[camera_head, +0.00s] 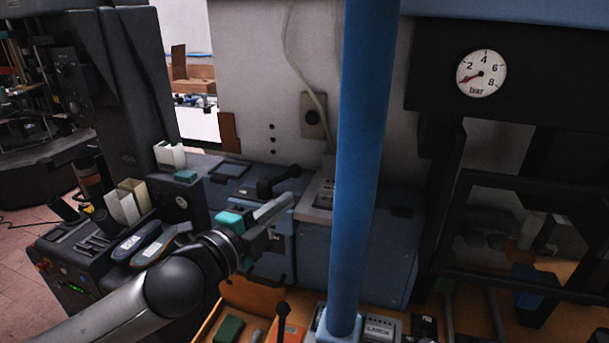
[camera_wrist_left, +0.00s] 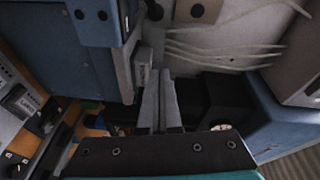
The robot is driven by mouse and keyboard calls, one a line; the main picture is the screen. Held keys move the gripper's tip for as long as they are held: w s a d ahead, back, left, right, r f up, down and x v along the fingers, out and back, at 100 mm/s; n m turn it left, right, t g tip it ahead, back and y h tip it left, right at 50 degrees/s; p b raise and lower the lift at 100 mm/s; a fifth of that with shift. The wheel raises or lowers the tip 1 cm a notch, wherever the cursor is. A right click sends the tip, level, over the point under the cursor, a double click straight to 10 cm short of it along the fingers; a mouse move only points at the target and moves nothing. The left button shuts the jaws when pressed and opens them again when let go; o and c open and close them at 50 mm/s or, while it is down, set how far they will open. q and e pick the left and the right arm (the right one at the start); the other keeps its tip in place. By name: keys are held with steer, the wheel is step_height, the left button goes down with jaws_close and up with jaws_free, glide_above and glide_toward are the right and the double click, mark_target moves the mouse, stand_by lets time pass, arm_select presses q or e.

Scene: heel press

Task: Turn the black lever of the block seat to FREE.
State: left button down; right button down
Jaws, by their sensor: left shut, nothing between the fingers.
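A black lever (camera_head: 280,182) with a rounded hub lies on top of the blue cabinet in the head view. A second, upright black-knobbed lever (camera_head: 282,314) stands on an orange plate at the bottom of the head view. I cannot tell from markings which belongs to the block seat; no FREE label is readable. My left gripper (camera_head: 283,206) is just in front of and below the first lever, its fingers together and empty. The fingers also show in the left wrist view (camera_wrist_left: 159,103), close together, with nothing between them. My right gripper is out of view.
A thick blue post (camera_head: 358,150) stands right of my left gripper. A pressure gauge (camera_head: 482,73) sits on the black press frame at the upper right. A wooden tray (camera_head: 244,296) with a green block (camera_head: 229,329) lies below; a shoe (camera_head: 150,248) lies at left.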

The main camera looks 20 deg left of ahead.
mark_target(282, 179)
arm_select(q)
steer(key=p+x, duration=0.1)
steer(key=x, duration=0.9)
steer(key=shift+r+p, duration=0.1)
steer(key=shift+p, duration=0.2)
steer(key=shift+w+a+f, duration=0.15)
steer(key=shift+w+a, duration=0.15)
steer(key=shift+a, duration=0.3)
steer(key=shift+w+a+f, duration=0.2)
steer(key=shift+w+a, duration=0.1)
steer(key=shift+a, duration=0.25)
steer(key=shift+w+a+f, duration=0.15)
steer(key=shift+w+a, duration=0.15)
steer(key=shift+a, duration=0.3)
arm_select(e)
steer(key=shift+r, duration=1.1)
